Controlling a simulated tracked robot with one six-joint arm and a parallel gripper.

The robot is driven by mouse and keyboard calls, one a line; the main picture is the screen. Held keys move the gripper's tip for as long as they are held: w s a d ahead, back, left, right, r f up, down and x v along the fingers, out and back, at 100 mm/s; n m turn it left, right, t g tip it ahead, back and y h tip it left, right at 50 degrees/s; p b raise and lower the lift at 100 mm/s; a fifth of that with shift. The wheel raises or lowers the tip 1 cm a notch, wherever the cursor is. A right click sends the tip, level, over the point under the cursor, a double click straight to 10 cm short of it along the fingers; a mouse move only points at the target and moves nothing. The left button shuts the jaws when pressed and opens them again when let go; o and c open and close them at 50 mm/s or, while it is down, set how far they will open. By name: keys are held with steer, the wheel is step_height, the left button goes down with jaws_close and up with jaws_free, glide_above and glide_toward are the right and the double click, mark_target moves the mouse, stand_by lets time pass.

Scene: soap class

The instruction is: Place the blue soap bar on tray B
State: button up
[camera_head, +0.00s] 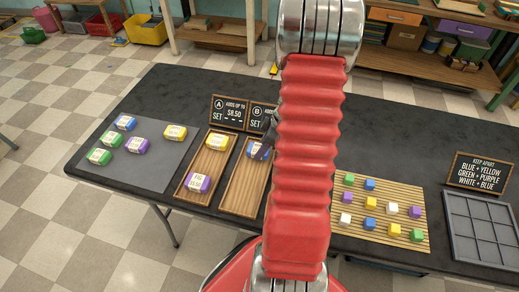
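A blue soap bar (257,150) with a pale label is at the upper part of wooden tray B (240,190), partly hidden by my gripper and red arm. I cannot tell whether it rests on the tray or is held just above it. My gripper (269,135) shows only as a dark edge at the bar's upper right; its fingers are mostly hidden behind my arm. Another blue soap bar (125,122) lies on the grey mat (160,168) at left. Tray A (204,163), left of tray B, holds a yellow bar (217,142) and a purple bar (198,183).
The mat also holds green, purple and yellow bars. Price signs (228,113) stand behind the trays. Right of my arm are a slatted mat (385,236) with small coloured cubes, a grey divided tray (480,230) and a keep-apart sign (481,171). The table's back left is clear.

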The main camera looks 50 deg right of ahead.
steer(key=o, duration=1.2)
steer(key=v, duration=1.2)
